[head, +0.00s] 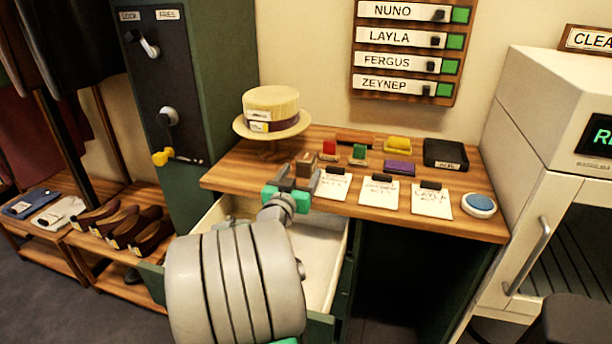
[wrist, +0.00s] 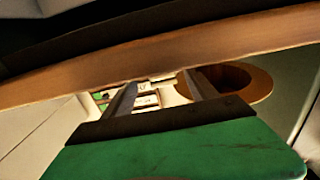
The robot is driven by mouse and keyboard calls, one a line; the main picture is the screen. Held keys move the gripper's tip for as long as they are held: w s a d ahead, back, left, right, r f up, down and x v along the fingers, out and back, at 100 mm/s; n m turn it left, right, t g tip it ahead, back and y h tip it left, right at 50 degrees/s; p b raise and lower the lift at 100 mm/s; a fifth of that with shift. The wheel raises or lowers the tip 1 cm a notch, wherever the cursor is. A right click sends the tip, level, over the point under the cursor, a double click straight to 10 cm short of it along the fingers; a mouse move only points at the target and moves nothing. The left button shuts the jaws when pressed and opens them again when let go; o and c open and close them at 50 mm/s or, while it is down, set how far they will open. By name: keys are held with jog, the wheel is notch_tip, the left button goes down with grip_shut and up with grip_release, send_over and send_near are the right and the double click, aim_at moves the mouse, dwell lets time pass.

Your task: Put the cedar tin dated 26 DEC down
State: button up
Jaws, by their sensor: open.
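A small brown box (head: 307,160) stands near the front edge of the wooden table, just beyond my fingertips. It may be the cedar tin; I can read no date on it. My gripper (head: 297,176) is at the table's front edge, above the open drawer (head: 322,262). In the wrist view my gripper (wrist: 160,82) has its two fingers apart, with no tin visible between them. The table's wooden edge (wrist: 70,88) crosses that view close to the fingers.
A straw hat (head: 271,108) sits on a round stand at the table's back left. Red, green, yellow and purple blocks, a black box (head: 445,154), several cards and a blue round pad (head: 479,204) occupy the tabletop. A green cabinet (head: 165,100) stands left, a white machine (head: 545,150) right.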

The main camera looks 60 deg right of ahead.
aim_at(307, 160)
jog(key=d, duration=0.4)
jog(key=w+d, duration=0.1)
jog(key=d, duration=0.1)
jog(key=shift+w+d+r, duration=0.1)
jog(key=shift+d+r, duration=0.1)
jog(key=shift+r, duration=0.05)
jog(key=shift+c, duration=0.4)
grip_shut()
